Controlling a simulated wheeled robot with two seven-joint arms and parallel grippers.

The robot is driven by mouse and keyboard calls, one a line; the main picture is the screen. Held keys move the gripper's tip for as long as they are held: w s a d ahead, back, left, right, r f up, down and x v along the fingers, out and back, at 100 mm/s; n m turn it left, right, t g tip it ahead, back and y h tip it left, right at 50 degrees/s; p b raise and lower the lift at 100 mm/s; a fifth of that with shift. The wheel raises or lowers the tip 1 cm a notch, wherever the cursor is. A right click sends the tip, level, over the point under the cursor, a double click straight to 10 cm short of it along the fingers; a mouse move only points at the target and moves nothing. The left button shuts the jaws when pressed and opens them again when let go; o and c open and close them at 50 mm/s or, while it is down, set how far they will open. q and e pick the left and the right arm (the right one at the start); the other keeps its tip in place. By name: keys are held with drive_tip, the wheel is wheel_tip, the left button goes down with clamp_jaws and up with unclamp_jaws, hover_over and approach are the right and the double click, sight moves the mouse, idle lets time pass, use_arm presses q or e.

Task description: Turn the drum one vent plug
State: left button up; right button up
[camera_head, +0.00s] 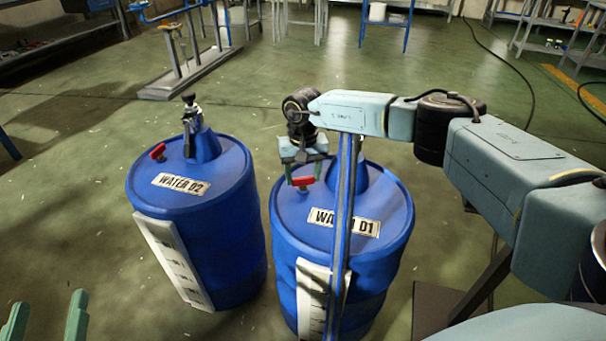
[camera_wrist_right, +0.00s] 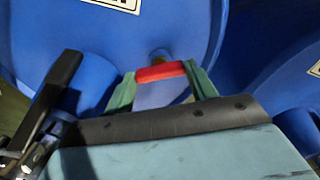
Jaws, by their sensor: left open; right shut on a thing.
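Drum one (camera_head: 390,205) is a blue drum labelled WATER 01, standing upright near the middle of the head view. Its vent plug (camera_head: 303,181) has a red handle on the drum's top at the left. My right gripper (camera_head: 303,172) is over it from above, shut on the red handle. In the right wrist view, the red handle (camera_wrist_right: 160,72) lies between the two green fingers, above a brass-coloured fitting. My left gripper (camera_head: 45,318) is open and empty at the bottom left, cut off by the frame edge, well away from the drums.
A second blue drum (camera_head: 240,215), labelled WATER 02, stands to the left with its own red-handled plug (camera_head: 157,151) and a black-topped fitting (camera_head: 190,115). A blue upright bar (camera_head: 343,220) passes in front of drum one. Green floor (camera_head: 70,200) is clear at left.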

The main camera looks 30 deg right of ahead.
sight(303, 178)
use_arm(q)
drive_tip(key=shift+r, duration=0.15)
idle(0.3)
use_arm(e)
drive_tip(key=o, duration=1)
wheel_tip(303, 178, up, 6)
drive_tip(key=shift+p, duration=1.2)
use_arm(q)
drive_tip(key=s+a+f+g+y+p, duration=0.1)
drive_tip(key=s+a+f+g+y, duration=0.1)
drive_tip(key=s+f+g, duration=0.3)
drive_tip(key=s+a+f+g+y+p, duration=0.1)
drive_tip(key=s+a+f+g+y, duration=0.1)
drive_tip(key=s+a+f+g, duration=0.2)
drive_tip(key=shift+s+f+n+g, duration=0.4)
drive_tip(key=shift+s+f+g, duration=0.35)
drive_tip(key=shift+f+g, duration=1.85)
use_arm(e)
drive_tip(key=shift+r, duration=3.65)
use_arm(q)
drive_tip(key=shift+a+f+t, duration=0.1)
drive_tip(key=shift+f+t, duration=0.5)
drive_tip(key=shift+t, duration=0.1)
